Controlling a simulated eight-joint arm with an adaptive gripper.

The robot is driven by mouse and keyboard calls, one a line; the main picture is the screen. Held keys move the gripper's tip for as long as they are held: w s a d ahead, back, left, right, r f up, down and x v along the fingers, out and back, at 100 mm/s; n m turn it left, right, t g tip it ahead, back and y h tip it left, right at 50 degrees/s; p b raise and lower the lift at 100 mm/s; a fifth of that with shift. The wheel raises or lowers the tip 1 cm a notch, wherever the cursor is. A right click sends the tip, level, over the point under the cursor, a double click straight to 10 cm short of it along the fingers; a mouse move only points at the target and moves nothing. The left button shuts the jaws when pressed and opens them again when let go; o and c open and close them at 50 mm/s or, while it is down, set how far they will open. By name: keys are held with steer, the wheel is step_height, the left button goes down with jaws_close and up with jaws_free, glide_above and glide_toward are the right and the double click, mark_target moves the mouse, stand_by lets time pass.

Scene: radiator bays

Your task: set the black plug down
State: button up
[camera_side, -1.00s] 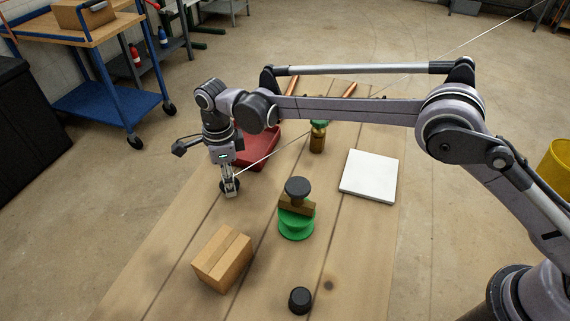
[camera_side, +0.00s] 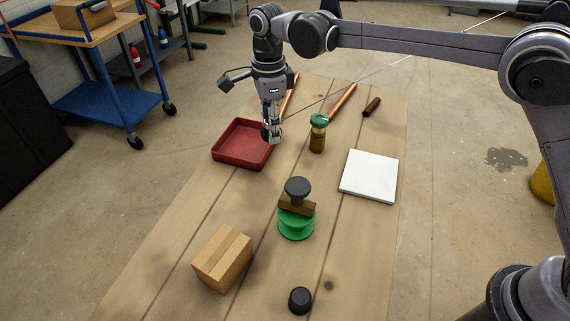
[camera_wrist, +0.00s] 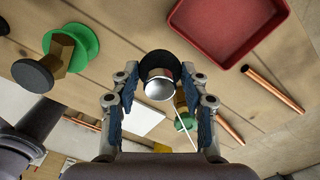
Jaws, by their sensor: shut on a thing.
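The black plug (camera_wrist: 160,67) has a round black end and a shiny silver part. My gripper (camera_wrist: 160,100) is shut on it, with blue-padded fingers on either side in the wrist view. In the side view my gripper (camera_side: 271,138) is by the right edge of the red tray (camera_side: 236,157), and the plug (camera_side: 266,130) shows only as a small dark disc, partly hidden by the fingers. It appears held above the table; its exact height I cannot tell. The tray looks empty and also shows in the wrist view (camera_wrist: 222,30).
A brass valve with a green top (camera_side: 318,135) stands right of the gripper. Copper pipes (camera_side: 342,101) lie behind it. A white plate (camera_side: 369,176), a green-based brass piece with black top (camera_side: 297,205), a cardboard box (camera_side: 223,258) and a black knob (camera_side: 300,300) occupy the nearer table.

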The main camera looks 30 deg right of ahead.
step_height(320, 180, up, 4)
steer(key=d, duration=2.2)
steer(key=s+d+n, duration=0.1)
steer(key=s+d, duration=0.3)
steer(key=d, duration=0.5)
steer(key=s+d+n, duration=0.1)
steer(key=s+d, duration=0.3)
steer(key=d, duration=0.5)
glide_above(371, 141)
step_height(371, 141, down, 12)
steer(key=shift+d+f, duration=0.1)
steer(key=shift+f, duration=1.95)
steer(key=shift+f, duration=0.1)
